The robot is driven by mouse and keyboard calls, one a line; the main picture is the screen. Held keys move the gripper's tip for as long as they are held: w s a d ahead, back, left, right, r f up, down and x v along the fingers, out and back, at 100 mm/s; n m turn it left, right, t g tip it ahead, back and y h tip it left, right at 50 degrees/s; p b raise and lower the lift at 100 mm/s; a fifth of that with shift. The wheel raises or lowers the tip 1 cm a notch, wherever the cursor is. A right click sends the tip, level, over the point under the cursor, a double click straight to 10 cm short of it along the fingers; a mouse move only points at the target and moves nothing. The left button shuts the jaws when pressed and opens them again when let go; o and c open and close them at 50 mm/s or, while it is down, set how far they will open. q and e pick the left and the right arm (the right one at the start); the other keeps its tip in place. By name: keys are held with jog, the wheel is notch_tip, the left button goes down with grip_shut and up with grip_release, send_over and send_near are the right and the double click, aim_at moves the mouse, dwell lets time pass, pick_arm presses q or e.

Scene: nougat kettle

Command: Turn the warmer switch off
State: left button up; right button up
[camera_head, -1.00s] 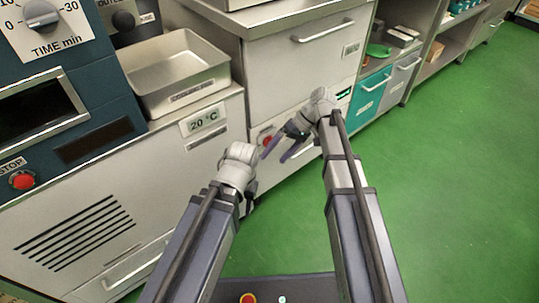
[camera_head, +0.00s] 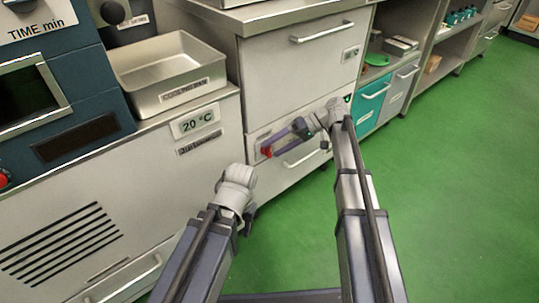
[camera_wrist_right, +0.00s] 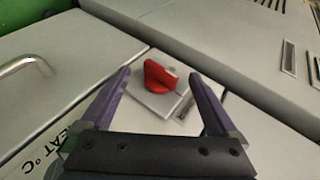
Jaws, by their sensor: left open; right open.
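The red warmer switch (camera_wrist_right: 160,75) is a knob on a light square plate (camera_wrist_right: 152,97) on the cabinet front. In the right wrist view it sits between and just beyond the open fingers of my right gripper (camera_wrist_right: 162,82). I cannot tell whether a finger touches it. The switch also shows in the head view (camera_head: 266,151), with my right gripper (camera_head: 280,142) reaching to it from the right. My left gripper (camera_head: 246,221) hangs low in front of the cabinets, away from the switch, and its fingers are mostly hidden.
A metal tray (camera_head: 140,82) stands on the left counter above a 20 °C display (camera_head: 195,121). Drawer handles (camera_head: 322,32) stick out near the switch. An oven-like blue unit (camera_head: 60,75) is at far left. The green floor (camera_head: 455,190) is open at right.

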jog(key=x, duration=0.2)
jog(key=shift+a+f+b, duration=0.2)
jog(key=shift+a+b, duration=0.05)
jog(key=shift+b, duration=0.15)
jog(key=c, duration=1.4)
dwell(0.6)
jog(key=o, duration=1.4)
jog(key=shift+r, duration=0.1)
jog(key=s+p+v, duration=0.1)
jog(key=p+v, duration=0.3)
jog(key=v, duration=0.3)
jog(key=shift+w+d, duration=0.35)
jog(key=shift+w, duration=0.15)
